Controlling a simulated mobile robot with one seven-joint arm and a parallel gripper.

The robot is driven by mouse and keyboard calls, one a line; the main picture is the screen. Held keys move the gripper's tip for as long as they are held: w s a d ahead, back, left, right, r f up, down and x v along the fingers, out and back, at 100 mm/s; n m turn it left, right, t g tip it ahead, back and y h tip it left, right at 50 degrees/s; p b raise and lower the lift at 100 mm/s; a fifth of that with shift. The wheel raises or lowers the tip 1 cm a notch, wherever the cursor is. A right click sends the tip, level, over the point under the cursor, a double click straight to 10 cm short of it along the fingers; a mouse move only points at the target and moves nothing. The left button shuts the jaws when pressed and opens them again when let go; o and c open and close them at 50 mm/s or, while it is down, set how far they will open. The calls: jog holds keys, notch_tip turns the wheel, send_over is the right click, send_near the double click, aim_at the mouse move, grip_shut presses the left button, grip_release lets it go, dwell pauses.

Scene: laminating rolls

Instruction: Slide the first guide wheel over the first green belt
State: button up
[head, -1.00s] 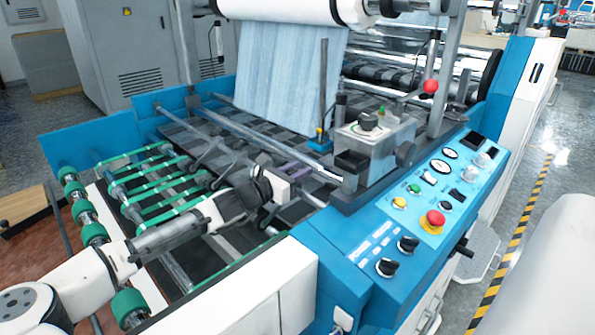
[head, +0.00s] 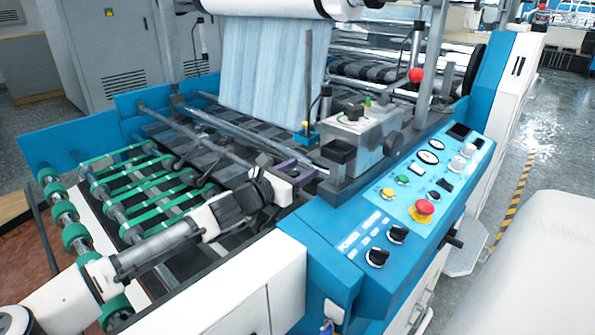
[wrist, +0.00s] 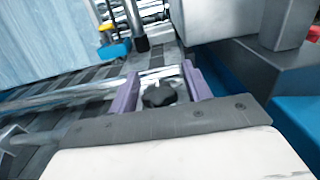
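My gripper (head: 298,174) hangs low over the dark slatted bed of the machine, beside the blue control panel. Its two purple fingers (wrist: 160,88) are apart in the wrist view. A black knob (wrist: 159,94) on a bright metal part shows between them, with gaps on both sides; I cannot tell whether it is a guide wheel. Several green belts (head: 155,192) run over rollers at the left of the machine, behind my arm. Dark arms (head: 190,152) sit along a rod between the belts and my gripper. Which wheel or belt is first is not clear.
A grey box (head: 365,135) with a knob on top stands close right of my gripper. The blue control panel (head: 425,190) has a red button. A long metal rod (head: 235,130) crosses the bed. A blue-white sheet (head: 270,75) hangs behind.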

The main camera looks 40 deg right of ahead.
jog(key=a+b, duration=0.1)
jog(key=a, duration=0.3)
jog(key=a+b, duration=0.1)
jog(key=a, duration=0.4)
jog(key=s+a, duration=0.1)
jog(key=a, duration=0.3)
jog(key=shift+a+b, duration=0.4)
